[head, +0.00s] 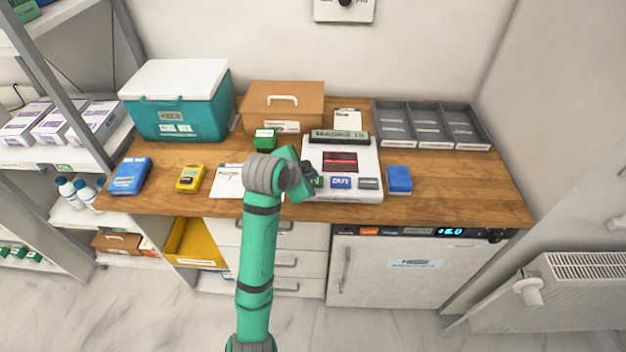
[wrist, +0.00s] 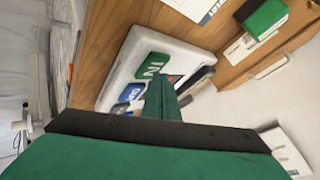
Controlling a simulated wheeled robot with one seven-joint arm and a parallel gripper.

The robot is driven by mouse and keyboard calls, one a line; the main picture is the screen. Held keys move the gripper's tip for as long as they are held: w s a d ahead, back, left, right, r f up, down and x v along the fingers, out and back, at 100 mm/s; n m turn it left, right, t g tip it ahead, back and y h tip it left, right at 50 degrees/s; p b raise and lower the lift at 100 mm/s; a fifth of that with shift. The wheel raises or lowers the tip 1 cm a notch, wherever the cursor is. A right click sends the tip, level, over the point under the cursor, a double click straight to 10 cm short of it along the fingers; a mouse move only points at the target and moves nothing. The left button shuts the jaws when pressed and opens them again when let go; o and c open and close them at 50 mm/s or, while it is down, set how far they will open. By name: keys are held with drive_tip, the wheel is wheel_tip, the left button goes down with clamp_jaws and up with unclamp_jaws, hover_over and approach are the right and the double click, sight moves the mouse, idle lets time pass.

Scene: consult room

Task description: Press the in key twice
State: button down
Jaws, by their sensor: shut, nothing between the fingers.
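The white counting device (head: 358,160) lies on the wooden counter, with a dark display (head: 339,137) reading what looks like "MASKS 19". Along its front edge are a green key, a blue OUT key (head: 341,183) and a grey key (head: 368,183). In the wrist view the green IN key (wrist: 153,65) shows beside the blue key (wrist: 130,93). My gripper (wrist: 163,98) is shut and empty, its fingertips close to the IN key. I cannot tell whether they touch it. In the head view my arm's end (head: 308,172) partly hides the green key.
A green box (head: 265,139) and a clipboard (head: 228,181) lie left of the device, a blue box (head: 400,179) right of it. Behind stand a brown case (head: 284,105), a teal cooler (head: 178,110) and a grey divided tray (head: 410,125). The counter's front right is bare.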

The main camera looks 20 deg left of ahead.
drive_tip(key=shift+w+f, duration=0.1)
drive_tip(key=shift+a, duration=0.1)
drive_tip(key=shift+f, duration=0.1)
drive_tip(key=shift+d+f, duration=0.15)
drive_tip(key=shift+d, duration=0.05)
drive_tip(key=shift+a+f, duration=0.1)
drive_tip(key=shift+f, duration=0.05)
idle(0.4)
drive_tip(key=shift+r, duration=0.95)
drive_tip(key=shift+r, duration=0.1)
